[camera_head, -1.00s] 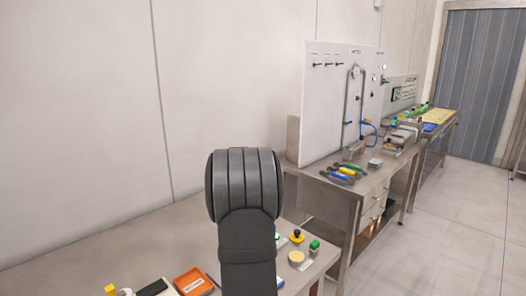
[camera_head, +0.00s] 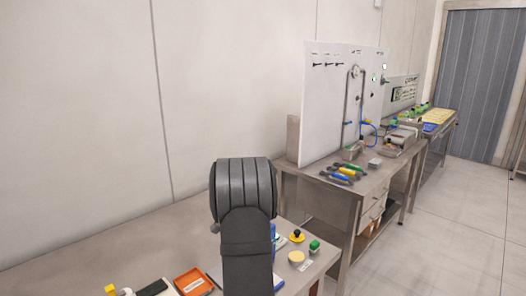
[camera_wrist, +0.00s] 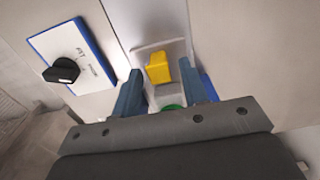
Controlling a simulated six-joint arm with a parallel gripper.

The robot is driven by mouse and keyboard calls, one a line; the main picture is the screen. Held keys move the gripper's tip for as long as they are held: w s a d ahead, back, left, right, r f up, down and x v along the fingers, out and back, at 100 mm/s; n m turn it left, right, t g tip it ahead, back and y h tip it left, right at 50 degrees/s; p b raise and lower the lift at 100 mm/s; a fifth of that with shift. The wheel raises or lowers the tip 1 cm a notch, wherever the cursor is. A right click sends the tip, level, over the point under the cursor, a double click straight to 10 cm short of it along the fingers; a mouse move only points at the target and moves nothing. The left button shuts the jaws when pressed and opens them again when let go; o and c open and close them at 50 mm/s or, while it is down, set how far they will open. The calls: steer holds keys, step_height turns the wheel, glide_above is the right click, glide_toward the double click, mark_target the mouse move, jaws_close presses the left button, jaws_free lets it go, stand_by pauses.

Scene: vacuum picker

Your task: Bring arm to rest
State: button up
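My gripper (camera_wrist: 161,68) shows in the wrist view with its two blue-grey fingers apart. A yellow block-like part (camera_wrist: 159,70) on a pale plate (camera_wrist: 140,54) shows between and beyond the fingers, with no finger seen touching it. A green round part (camera_wrist: 172,107) lies partly hidden behind the gripper body. In the head view my dark grey arm stands over the near bench (camera_head: 90,250) and hides most of the gripper.
In the wrist view, a blue-edged white panel with a black knob (camera_wrist: 62,70) is at left. On the near bench are an orange tray (camera_head: 193,282), a yellow-based black knob (camera_head: 297,237) and a green button (camera_head: 314,245). A second bench (camera_head: 330,185) holds coloured-handled tools (camera_head: 343,173).

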steer(key=shift+s+a+f, duration=0.15)
steer(key=shift+f, duration=0.8)
steer(key=shift+s+a+r, duration=0.25)
steer(key=shift+s+a, duration=0.35)
steer(key=shift+s+a+r, duration=0.2)
steer(key=shift+s+a, duration=0.35)
steer(key=shift+a, duration=0.05)
step_height(320, 180, up, 17)
steer(key=n, duration=1.5)
steer(key=shift+d, duration=0.15)
steer(key=shift+w, duration=0.1)
